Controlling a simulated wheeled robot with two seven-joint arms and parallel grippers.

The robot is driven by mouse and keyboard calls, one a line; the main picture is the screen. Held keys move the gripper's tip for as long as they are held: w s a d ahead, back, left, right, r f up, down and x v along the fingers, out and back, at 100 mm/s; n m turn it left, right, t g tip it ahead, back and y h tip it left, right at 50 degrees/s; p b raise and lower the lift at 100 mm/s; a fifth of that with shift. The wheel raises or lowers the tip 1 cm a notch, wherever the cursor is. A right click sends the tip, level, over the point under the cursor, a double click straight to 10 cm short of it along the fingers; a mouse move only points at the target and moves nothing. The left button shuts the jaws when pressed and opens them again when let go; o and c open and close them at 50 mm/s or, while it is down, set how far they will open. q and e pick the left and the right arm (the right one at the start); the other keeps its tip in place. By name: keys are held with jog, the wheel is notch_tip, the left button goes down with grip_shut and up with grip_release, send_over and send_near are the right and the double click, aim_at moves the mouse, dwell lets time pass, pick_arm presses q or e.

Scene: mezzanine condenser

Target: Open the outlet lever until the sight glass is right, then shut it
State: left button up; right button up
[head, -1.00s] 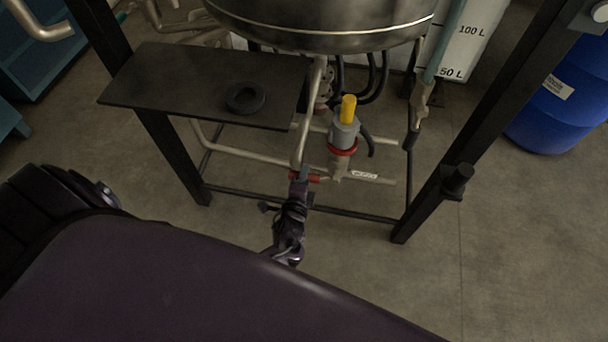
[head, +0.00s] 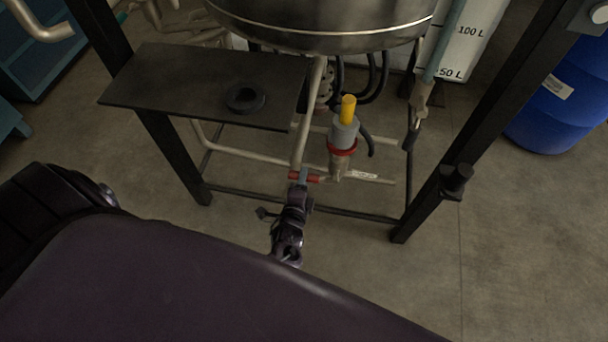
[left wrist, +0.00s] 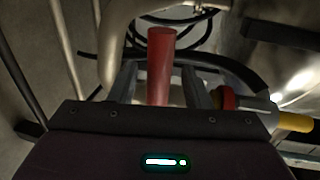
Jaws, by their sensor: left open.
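A red lever handle (head: 306,177) sits on the pipework under the steel vessel. It also shows upright in the left wrist view (left wrist: 160,66). My left gripper (head: 302,181) is at this handle with its jaws open; in the left wrist view its fingers (left wrist: 161,84) stand on either side of it, with gaps visible. A grey valve body with a red ring and a yellow top (head: 344,128) stands just right of the handle. A white label on the pipe is too small to read. I cannot pick out the sight glass for certain. My right gripper is out of view.
A dark shelf plate (head: 200,85) with a black ring (head: 245,98) lies left of the pipes. Black frame posts (head: 475,130) stand either side. The steel vessel (head: 325,25) hangs above. A white container marked in litres (head: 470,45) and a blue drum (head: 562,105) stand behind right.

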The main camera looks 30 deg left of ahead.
pick_arm(q)
jog(key=v, duration=0.5)
jog(key=shift+s+r, duration=0.15)
jog(key=shift+s, duration=0.2)
jog(key=s+a+f+n+g+h+p, duration=0.1)
jog(key=s+f+n+g, duration=0.2)
jog(key=s+f, duration=0.35)
jog(key=s+a+f+n+g+h+p, duration=0.1)
jog(key=s+f+n+g+p, duration=0.15)
jog(key=f, duration=0.65)
jog(key=s+f+n+g+h, duration=0.1)
jog(key=s+f+n+g, duration=0.2)
jog(key=s, duration=0.8)
jog(key=s+f+n+g+h, duration=0.1)
jog(key=s+f+n+g, duration=0.3)
jog(key=s, duration=0.8)
notch_tip(320, 180, down, 2)
jog(key=shift+d+f+g+p, duration=0.1)
jog(key=shift+d+g+p, duration=0.3)
jog(key=shift+g, duration=0.45)
jog(key=shift+w, duration=0.1)
